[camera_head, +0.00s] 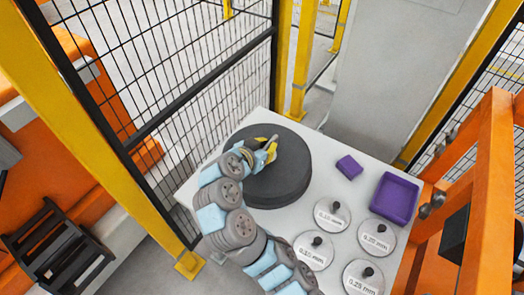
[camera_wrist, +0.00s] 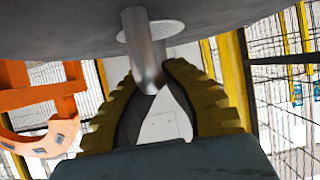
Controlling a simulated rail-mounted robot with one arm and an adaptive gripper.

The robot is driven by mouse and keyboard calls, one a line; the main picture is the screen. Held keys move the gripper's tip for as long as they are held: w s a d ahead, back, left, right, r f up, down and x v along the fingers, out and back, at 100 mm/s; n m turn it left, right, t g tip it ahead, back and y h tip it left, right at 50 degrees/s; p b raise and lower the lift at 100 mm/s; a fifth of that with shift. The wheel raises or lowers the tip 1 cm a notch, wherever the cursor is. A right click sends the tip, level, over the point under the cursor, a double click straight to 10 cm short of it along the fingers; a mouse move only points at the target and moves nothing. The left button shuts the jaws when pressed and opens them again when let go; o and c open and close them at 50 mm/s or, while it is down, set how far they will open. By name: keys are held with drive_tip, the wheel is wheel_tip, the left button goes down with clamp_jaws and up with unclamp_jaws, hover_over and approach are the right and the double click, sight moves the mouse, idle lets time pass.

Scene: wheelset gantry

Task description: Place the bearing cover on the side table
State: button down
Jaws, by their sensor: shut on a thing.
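The bearing cover (camera_head: 288,175) is a thick, dark grey round disc lying flat over the left part of the white side table (camera_head: 213,180) in the head view. In the wrist view the cover (camera_wrist: 235,18) fills the top edge, with a metal handle pin (camera_wrist: 143,50) standing out from a light round base. My gripper (camera_head: 268,146) is over the cover, its yellow fingers shut on the pin. Its ribbed fingers also show on both sides of the pin in the wrist view (camera_wrist: 152,78). I cannot tell whether the cover touches the tabletop.
A purple block (camera_head: 349,167) and a purple tray (camera_head: 395,198) are on the table's right part. Several round knobbed discs with mm labels (camera_head: 332,214) stand in front of them. Black mesh fence (camera_head: 180,80) borders the left; an orange frame (camera_head: 495,190) stands close at right.

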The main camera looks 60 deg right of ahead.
sight(272, 135)
drive_tip(key=w+d, duration=0.1)
drive_tip(key=w+d+f, duration=0.1)
drive_tip(key=shift+w+d+f, duration=0.3)
drive_tip(key=shift+d, duration=0.1)
drive_tip(key=w+d+f+b, duration=0.1)
drive_tip(key=w+d+f, duration=0.2)
drive_tip(key=f, duration=0.5)
drive_tip(key=shift+d+f, duration=0.25)
drive_tip(key=shift+f, duration=0.05)
drive_tip(key=shift+f, duration=0.15)
drive_tip(key=c, duration=1.2)
unclamp_jaws()
drive_tip(key=shift+c, duration=0.2)
drive_tip(key=v, duration=1.2)
